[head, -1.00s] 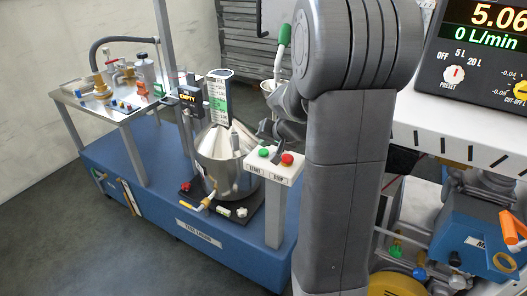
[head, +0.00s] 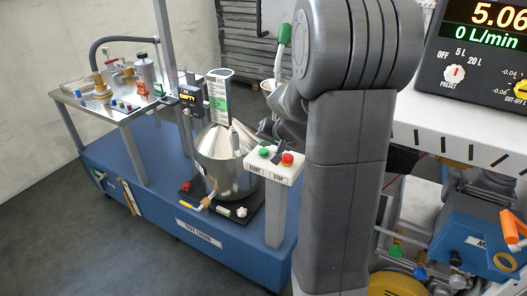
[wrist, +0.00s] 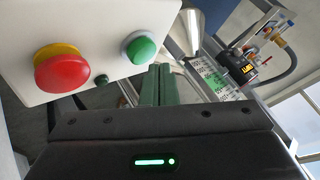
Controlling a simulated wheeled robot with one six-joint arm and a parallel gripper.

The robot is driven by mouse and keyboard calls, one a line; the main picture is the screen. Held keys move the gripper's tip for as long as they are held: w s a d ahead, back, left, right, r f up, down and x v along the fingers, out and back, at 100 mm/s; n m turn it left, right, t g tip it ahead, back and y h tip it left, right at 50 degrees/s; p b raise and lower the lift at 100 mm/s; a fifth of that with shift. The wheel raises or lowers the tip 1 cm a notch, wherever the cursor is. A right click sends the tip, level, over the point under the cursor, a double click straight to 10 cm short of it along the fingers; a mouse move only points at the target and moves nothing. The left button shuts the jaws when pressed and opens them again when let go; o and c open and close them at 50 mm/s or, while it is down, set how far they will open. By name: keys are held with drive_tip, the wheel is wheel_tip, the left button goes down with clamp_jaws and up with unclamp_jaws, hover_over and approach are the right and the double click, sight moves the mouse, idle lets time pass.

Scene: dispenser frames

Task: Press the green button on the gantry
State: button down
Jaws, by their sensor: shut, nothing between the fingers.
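The green button (head: 264,152) sits on the white control box (head: 285,172) on a grey post, left of the red button (head: 287,158). In the wrist view the green button (wrist: 139,48) is a domed cap in a pale ring, beside the red button (wrist: 62,70) on its yellow base. My gripper (wrist: 157,70) is shut and empty, its dark green fingertips just below the green button in that picture. A gap to the button seems to remain, but the depth is hard to judge. In the head view my dark fingers (head: 280,146) show small near the buttons.
A steel vessel (head: 226,165) with a graduated scale (head: 219,98) stands left of the control box on the blue base (head: 160,190). A small black EMPTY display (head: 188,96) is behind it. A white-topped bench with a flow readout (head: 485,50) is at the right.

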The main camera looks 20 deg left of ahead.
sight(266, 153)
drive_tip(key=shift+f+b, duration=0.4)
drive_tip(key=shift+b, duration=0.05)
drive_tip(key=shift+f+b, duration=0.45)
drive_tip(key=shift+b, duration=0.1)
idle(0.6)
drive_tip(key=shift+r, duration=0.1)
drive_tip(key=shift+r+p, duration=0.6)
drive_tip(key=shift+r, duration=0.25)
drive_tip(key=shift+r+p, duration=1.8)
drive_tip(key=shift+r, duration=0.7)
drive_tip(key=shift+f, duration=0.1)
